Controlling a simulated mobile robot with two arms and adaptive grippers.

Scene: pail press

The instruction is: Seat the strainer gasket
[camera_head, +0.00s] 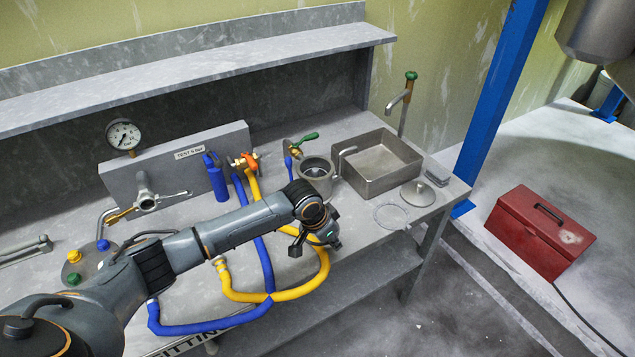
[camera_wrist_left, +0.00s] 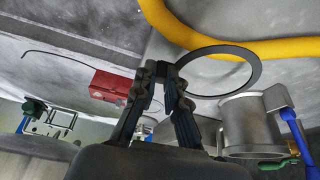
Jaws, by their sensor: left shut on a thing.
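My left gripper (camera_head: 316,240) hangs over the bench's front part, above the hoses. In the left wrist view its fingers (camera_wrist_left: 163,78) are shut at the edge of a dark, thin ring, the gasket (camera_wrist_left: 257,75). The gasket sticks out to the right there, in front of the yellow hose. I cannot make it out in the head view. The grey metal strainer pot (camera_head: 317,187) stands open on the bench behind my gripper; it also shows in the wrist view (camera_wrist_left: 245,125), apart from my fingers. My right gripper is not in view.
A thin pale ring (camera_head: 376,217) lies flat on the bench, with a round lid (camera_head: 418,193) behind it. Blue (camera_head: 205,327) and yellow (camera_head: 322,270) hoses loop below my arm. A red toolbox (camera_head: 540,232) stands beyond the bench.

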